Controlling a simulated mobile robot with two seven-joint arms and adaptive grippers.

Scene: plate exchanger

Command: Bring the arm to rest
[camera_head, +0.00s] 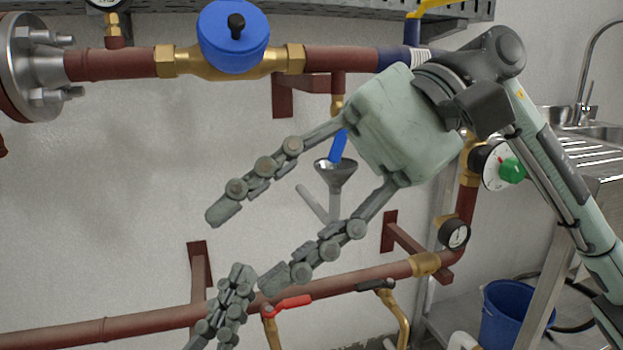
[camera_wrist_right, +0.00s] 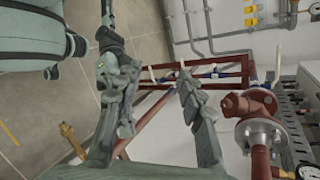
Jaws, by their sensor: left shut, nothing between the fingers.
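My right gripper (camera_head: 249,247) comes in from the right in the head view. Its two jointed fingers are spread wide apart with nothing between them, in front of the wall and pipes. Its fingers also frame the right wrist view (camera_wrist_right: 160,75), with a gap between them. My left gripper (camera_head: 239,274) shows at the bottom of the head view, below the right gripper's fingertips. Its fingers are together and hold nothing. The rest of the left arm is out of the head view.
A red-brown upper pipe (camera_head: 110,64) carries a blue-capped meter (camera_head: 234,38). A lower pipe (camera_head: 150,322) has a red-handled valve (camera_head: 290,304). A funnel (camera_head: 336,174) hangs behind the right gripper. A blue bucket (camera_head: 510,315) and a sink (camera_head: 600,131) stand at the right.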

